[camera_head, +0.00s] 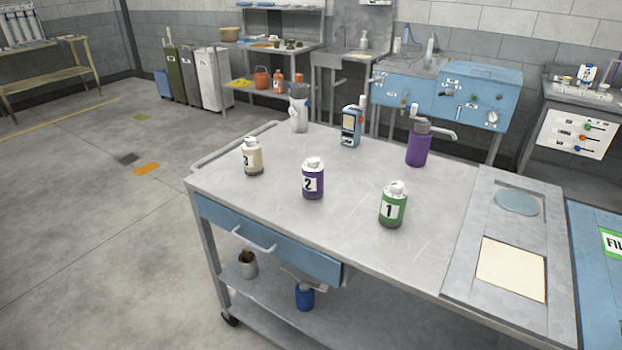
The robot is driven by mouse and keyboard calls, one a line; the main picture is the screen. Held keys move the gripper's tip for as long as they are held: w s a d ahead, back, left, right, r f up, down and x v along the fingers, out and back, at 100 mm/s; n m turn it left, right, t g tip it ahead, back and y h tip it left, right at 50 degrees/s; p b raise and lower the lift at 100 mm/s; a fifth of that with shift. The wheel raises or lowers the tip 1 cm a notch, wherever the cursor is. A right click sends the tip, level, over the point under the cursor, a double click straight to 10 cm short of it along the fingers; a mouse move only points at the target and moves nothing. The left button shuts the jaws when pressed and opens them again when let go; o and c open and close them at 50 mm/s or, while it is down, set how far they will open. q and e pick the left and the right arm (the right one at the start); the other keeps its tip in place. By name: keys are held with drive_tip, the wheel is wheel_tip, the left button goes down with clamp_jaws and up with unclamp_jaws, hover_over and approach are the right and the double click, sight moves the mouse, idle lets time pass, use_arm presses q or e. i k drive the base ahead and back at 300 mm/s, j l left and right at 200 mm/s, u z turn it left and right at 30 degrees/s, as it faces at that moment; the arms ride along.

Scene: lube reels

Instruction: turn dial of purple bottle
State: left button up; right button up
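A purple bottle (313,180) with a white cap and a label marked 2 stands upright near the front of the grey cart top (440,185). Its white top (314,163) is small, and the dial's setting cannot be made out. A second, larger purple container (418,147) with a grey top and a spout pointing right stands upright farther back. Neither of my grippers shows in this view.
A cream bottle marked 3 (252,157) stands left of the purple bottle, and a green bottle marked 1 (393,206) stands to its right. A blue device (351,127) and a white-grey container (299,108) stand behind.

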sight(313, 162)
drive_tip(key=z, duration=0.6)
drive_tip(key=j+z, duration=0.35)
drive_tip(key=i+j+z, duration=0.1)
drive_tip(key=j+z, duration=0.3)
drive_tip(key=j, duration=0.15)
drive_tip(key=j+z, duration=0.15)
drive_tip(key=j, duration=0.3)
drive_tip(key=k+j+z, duration=0.15)
drive_tip(key=j, duration=0.25)
drive_tip(key=k+j, duration=0.1)
drive_tip(key=j, duration=0.8)
drive_tip(key=i+z, duration=0.05)
